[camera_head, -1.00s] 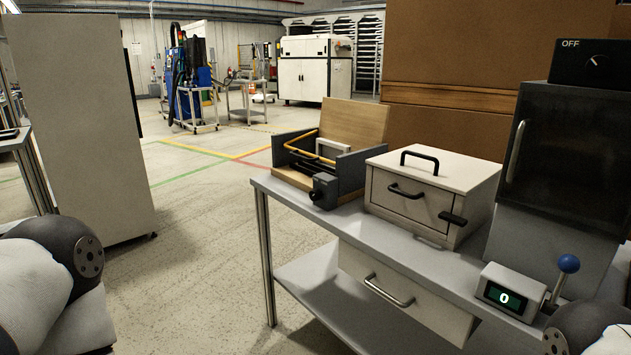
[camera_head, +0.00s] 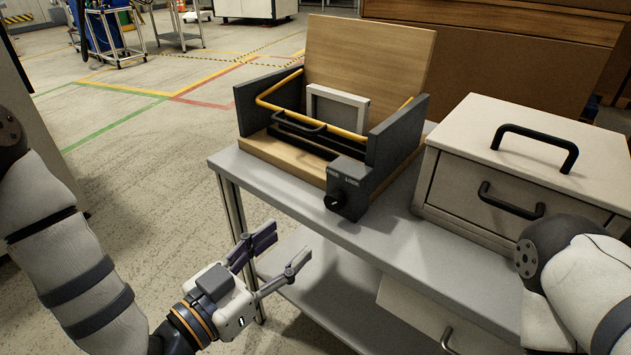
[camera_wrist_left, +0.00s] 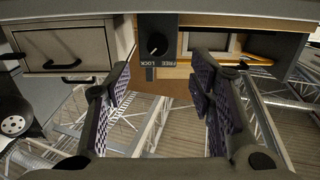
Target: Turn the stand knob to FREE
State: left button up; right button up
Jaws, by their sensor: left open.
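The stand knob (camera_head: 337,200) is a small black dial on the front of a dark grey block (camera_head: 349,183) with FREE and LOCK markings. The block sits at the front of the wooden stand (camera_head: 292,152). The knob also shows in the left wrist view (camera_wrist_left: 157,43), beyond the fingertips; I cannot tell surely which marking it points to. My left gripper (camera_head: 283,250) is open and empty, in front of the table edge, below and left of the knob, apart from it. It also shows in the left wrist view (camera_wrist_left: 161,80), fingers spread. My right gripper is out of view.
The stand has a yellow bar (camera_head: 272,107) and an upright wooden back panel (camera_head: 370,60). A beige drawer cabinet (camera_head: 531,160) stands to its right on the grey table (camera_head: 398,235). Open floor lies left of the table.

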aim_at(331, 205)
pick_arm(q)
jog(key=x, duration=1)
jog(key=shift+w+d+r+b, duration=0.2)
jog(key=shift+d+r+b, duration=0.1)
jog(key=shift+d+b, duration=0.1)
jog(key=shift+w+d, duration=0.35)
jog(key=shift+w, duration=0.15)
jog(key=c, duration=1.2)
jog(key=shift+o, duration=0.2)
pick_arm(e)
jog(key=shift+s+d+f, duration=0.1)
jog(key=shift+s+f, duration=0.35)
